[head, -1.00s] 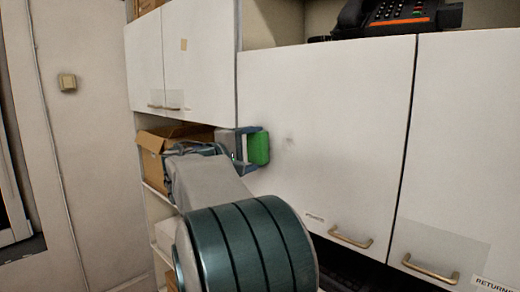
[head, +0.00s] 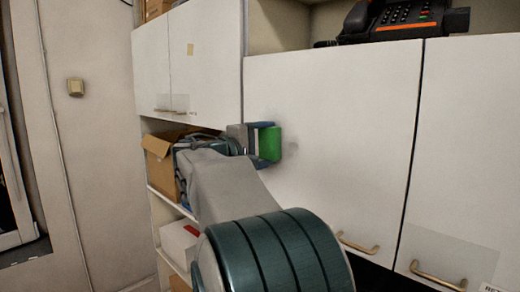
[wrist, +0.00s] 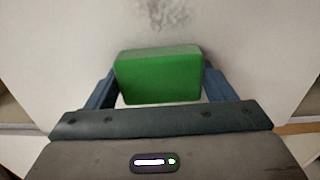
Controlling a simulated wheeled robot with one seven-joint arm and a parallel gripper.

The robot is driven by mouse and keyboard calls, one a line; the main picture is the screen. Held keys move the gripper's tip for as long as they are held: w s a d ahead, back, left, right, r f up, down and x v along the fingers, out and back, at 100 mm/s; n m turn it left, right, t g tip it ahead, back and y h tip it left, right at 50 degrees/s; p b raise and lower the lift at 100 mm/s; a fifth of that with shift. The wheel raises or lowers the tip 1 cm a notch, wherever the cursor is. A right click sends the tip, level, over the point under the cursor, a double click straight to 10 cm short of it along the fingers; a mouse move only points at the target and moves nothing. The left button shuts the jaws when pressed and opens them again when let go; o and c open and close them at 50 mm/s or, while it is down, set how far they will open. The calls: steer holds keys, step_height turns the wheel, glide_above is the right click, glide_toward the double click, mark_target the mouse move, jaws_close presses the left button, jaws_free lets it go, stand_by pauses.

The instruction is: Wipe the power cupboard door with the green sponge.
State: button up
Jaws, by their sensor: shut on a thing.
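The green sponge (head: 269,144) is held between the fingers of my gripper (head: 266,143), in front of a white cupboard door (head: 335,140). A grey smudge (head: 293,148) shows on that door just right of the sponge. In the wrist view the sponge (wrist: 158,76) fills the space between the blue fingers of my gripper (wrist: 158,84), with the dark smudge (wrist: 170,14) beyond its upper edge. The sponge is close to the door; I cannot tell whether it touches. The door's label is hidden behind my arm.
A black phone (head: 395,20) sits on the shelf above the door. Brass handles (head: 357,245) stick out at the door bottoms. An open cardboard box (head: 160,160) stands on a shelf left of my arm. Another white door (head: 465,150) is at right.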

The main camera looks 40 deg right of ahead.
mark_target(303, 149)
steer(key=shift+s+d, duration=0.15)
steer(key=shift+s, duration=0.5)
steer(key=shift+s+d+f+b, duration=0.1)
steer(key=shift+s+d+b, duration=0.05)
steer(key=shift+s+b, duration=1.45)
steer(key=shift+s+d+b, duration=0.1)
steer(key=shift+s+b, duration=0.85)
steer(key=shift+s, duration=1.2)
steer(key=shift+w+a+p, duration=0.15)
steer(key=shift+w+p, duration=0.2)
steer(key=shift+w, duration=1.35)
steer(key=shift+w+a+p, duration=0.15)
steer(key=shift+w+p, duration=0.15)
steer(key=shift+w, duration=1.4)
steer(key=shift+w+a+p, duration=0.2)
steer(key=shift+w+p, duration=0.5)
steer(key=shift+w, duration=1.65)
steer(key=shift+a, duration=0.1)
steer(key=shift+s+a+b, duration=0.15)
steer(key=shift+a+b, duration=0.25)
steer(key=shift+a, duration=1.05)
steer(key=shift+s+a+b, duration=0.1)
steer(key=shift+a+b, duration=0.25)
steer(key=shift+a, duration=1.1)
